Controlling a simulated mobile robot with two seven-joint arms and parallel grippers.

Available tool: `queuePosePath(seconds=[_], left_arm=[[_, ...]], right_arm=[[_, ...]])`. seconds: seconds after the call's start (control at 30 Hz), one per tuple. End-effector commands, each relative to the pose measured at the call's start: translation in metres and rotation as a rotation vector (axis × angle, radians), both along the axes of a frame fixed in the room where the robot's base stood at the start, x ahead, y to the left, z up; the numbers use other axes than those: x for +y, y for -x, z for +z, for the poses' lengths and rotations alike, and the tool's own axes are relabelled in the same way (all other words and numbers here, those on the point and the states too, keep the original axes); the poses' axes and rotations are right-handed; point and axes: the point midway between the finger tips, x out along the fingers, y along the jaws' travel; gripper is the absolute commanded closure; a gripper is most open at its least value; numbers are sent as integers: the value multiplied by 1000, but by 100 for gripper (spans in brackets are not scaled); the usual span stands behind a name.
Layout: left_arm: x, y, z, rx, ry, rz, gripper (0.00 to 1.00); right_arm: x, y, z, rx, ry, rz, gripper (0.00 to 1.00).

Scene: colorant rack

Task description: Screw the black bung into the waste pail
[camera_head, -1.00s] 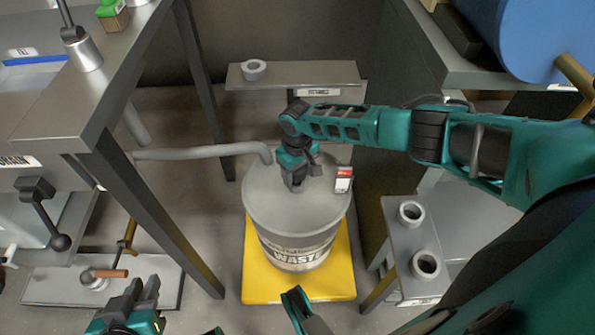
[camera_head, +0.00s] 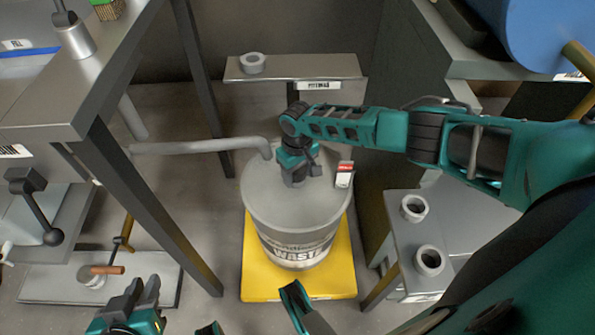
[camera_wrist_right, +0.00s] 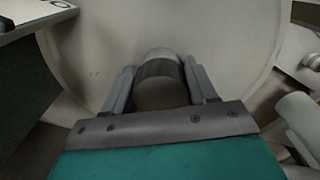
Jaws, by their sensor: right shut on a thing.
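The waste pail (camera_head: 293,225) is a grey drum with a pale lid and a WASTE label, standing upright on a yellow platform (camera_head: 345,272). My right gripper (camera_head: 296,178) points down at the lid; its fingers also show in the right wrist view (camera_wrist_right: 160,82). It is shut on a dark, round, ribbed piece, the black bung (camera_wrist_right: 161,95), with a paler rounded part beyond it. The bung is hidden in the head view, and I cannot tell how deep it sits in the lid. My left gripper (camera_head: 140,293) is low at the left, away from the pail; its opening is unclear.
A grey pipe (camera_head: 200,147) reaches to the pail's left rim. A red-and-white tag (camera_head: 344,174) is at its right rim. A shelf (camera_head: 310,68) behind carries a grey ring (camera_head: 252,63). A side stand (camera_head: 398,235) at right holds two grey rings. A steel table (camera_head: 75,90) stands left.

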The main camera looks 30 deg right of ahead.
Motion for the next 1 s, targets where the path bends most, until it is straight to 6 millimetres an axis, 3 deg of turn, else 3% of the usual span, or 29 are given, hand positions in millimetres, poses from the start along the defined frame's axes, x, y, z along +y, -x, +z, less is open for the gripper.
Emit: queuePosePath(seconds=[0.07, 0.1, 0.4, 0.77, 0.8, 0.87, 1.0], left_arm=[[0, 0, 0, 0, 0, 0, 78], [0, 0, 0, 0, 0, 0, 78], [0, 0, 1, 0, 0, 0, 78], [-1, 1, 1, 10, 0, -3, 78], [-5, 0, 8, 10, 8, -10, 78], [-7, -2, 24, 1, 13, -13, 78], [-1, 1, 31, 4, 1, -3, 78]], right_arm=[[0, 0, 0, 0, 0, 0, 73], [0, 0, 0, 0, 0, 0, 41], [0, 0, 0, 0, -1, 0, 13], [0, 0, 0, 0, 0, 0, 13], [0, 0, 0, 0, 0, 0, 13], [1, 0, 15, -2, -2, 1, 13], [0, 0, 50, -2, -2, 1, 13]])
